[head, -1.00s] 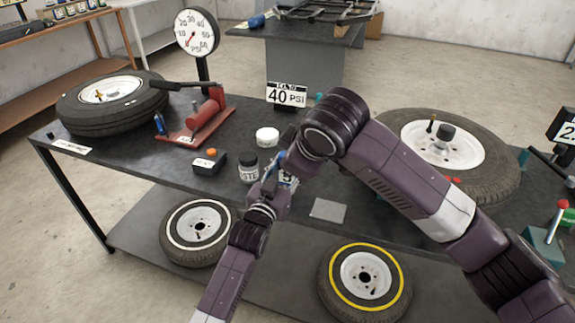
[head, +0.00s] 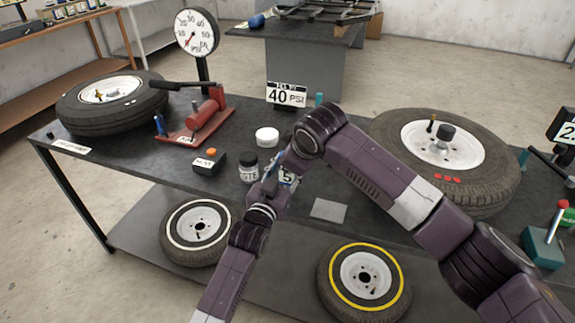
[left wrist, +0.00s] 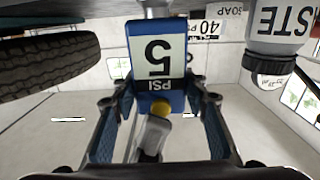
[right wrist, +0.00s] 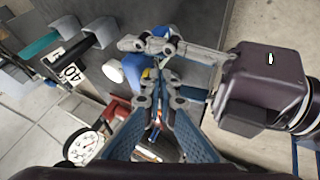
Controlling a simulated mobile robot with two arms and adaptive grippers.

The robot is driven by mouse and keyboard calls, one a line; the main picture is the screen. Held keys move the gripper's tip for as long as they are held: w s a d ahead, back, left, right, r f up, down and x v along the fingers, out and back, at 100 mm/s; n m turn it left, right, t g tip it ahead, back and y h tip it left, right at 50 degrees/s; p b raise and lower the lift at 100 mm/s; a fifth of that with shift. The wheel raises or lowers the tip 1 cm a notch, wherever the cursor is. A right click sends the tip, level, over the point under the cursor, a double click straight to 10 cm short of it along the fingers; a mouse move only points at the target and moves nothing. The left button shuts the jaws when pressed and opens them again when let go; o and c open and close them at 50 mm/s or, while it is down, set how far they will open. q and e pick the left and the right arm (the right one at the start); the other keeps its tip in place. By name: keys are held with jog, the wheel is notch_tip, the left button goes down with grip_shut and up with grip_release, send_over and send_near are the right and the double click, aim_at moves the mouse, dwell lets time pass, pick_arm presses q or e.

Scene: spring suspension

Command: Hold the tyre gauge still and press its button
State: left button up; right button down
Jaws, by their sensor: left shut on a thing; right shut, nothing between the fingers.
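The tyre gauge (left wrist: 157,52) is a blue block with a white face reading 5 PSI and a yellow button (left wrist: 161,107) at one end. It is upside down in the left wrist view, and part of it shows in the head view (head: 288,177). My left gripper (left wrist: 161,92) is shut on the gauge, a finger at each side. My right gripper (right wrist: 162,80) is shut and empty, its fingertips close to the yellow button (right wrist: 148,73). A grey tip (left wrist: 152,132) shows right by the button in the left wrist view. Whether it touches the button is hidden.
On the dark bench (head: 110,150) stand a paste jar (head: 249,167), a white-lidded tub (head: 267,136), a small black box (head: 209,162), a red pump (head: 199,121) with a dial, and a 40 PSI sign (head: 286,95). Tyres lie at left (head: 105,118) and right (head: 480,185).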

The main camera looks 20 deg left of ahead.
pick_arm(q)
jog(key=shift+d, duration=0.1)
pick_arm(e)
jog(key=shift+w+d, duration=0.1)
jog(key=shift+w, duration=0.85)
pick_arm(q)
jog(key=shift+f, duration=0.1)
pick_arm(e)
jog(key=v, duration=0.8)
jog(key=shift+s, duration=0.15)
dwell(0.3)
pick_arm(q)
jog(key=o, duration=1.5)
